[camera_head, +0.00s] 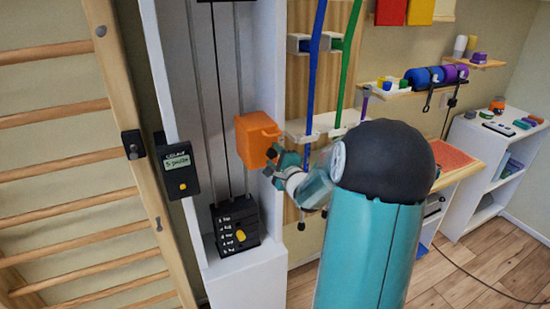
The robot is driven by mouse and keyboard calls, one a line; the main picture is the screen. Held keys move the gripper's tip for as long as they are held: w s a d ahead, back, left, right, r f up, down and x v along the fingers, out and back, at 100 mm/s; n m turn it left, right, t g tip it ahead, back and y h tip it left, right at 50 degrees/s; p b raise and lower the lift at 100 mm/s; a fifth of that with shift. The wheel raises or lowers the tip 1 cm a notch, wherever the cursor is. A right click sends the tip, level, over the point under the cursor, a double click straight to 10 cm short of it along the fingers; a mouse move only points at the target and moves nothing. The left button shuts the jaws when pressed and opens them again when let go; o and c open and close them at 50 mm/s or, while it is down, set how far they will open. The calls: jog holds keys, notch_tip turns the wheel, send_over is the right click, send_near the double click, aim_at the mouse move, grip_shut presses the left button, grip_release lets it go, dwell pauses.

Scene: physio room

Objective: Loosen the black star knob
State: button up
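An orange block-shaped carriage (255,139) sits on the grey rail of a white upright column, at mid height. My gripper (275,161) is at the right side of the orange carriage, seen small and partly from behind. Something small and dark shows between the gripper and the carriage; I cannot tell whether it is the black star knob or part of the gripper. No star shape is clearly visible. Whether the fingers are open or shut does not show. My teal arm reaches in from the lower right.
A weight stack (236,224) with a yellow pin sits low in the column. A black display box (176,169) is on its left side, beside wooden wall bars (77,154). Blue and green bands (348,60) hang to the right. Shelves and a white cabinet (490,150) stand farther right.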

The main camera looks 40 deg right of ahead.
jog(key=c, duration=0.7)
jog(key=shift+n, duration=0.3)
